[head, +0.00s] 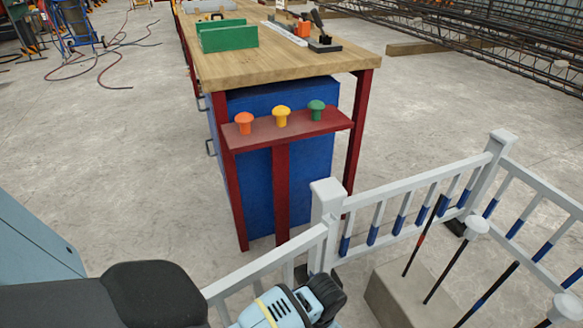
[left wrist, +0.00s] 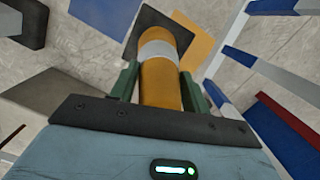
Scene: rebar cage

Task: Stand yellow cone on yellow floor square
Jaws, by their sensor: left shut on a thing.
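In the left wrist view, the yellow cone (left wrist: 160,98) is orange-yellow with a white band and a dark square base (left wrist: 148,28). My left gripper (left wrist: 160,84) is shut on it, with one green finger on each side. The base points away from the wrist camera. A yellow floor square (left wrist: 198,42) shows beyond the cone, partly hidden by the cone and its base. I cannot tell how high the base is above the floor. The cone, the square and my left gripper do not show in the head view. My right gripper is in neither view.
A white railing (head: 405,200) with blue sleeves crosses the head view's lower right, beside a concrete block (head: 395,300) and upright bars. A wooden-topped bench (head: 285,65) carries a shelf with mushroom-shaped knobs (head: 282,115). A blue floor patch (left wrist: 100,14) shows in the wrist view.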

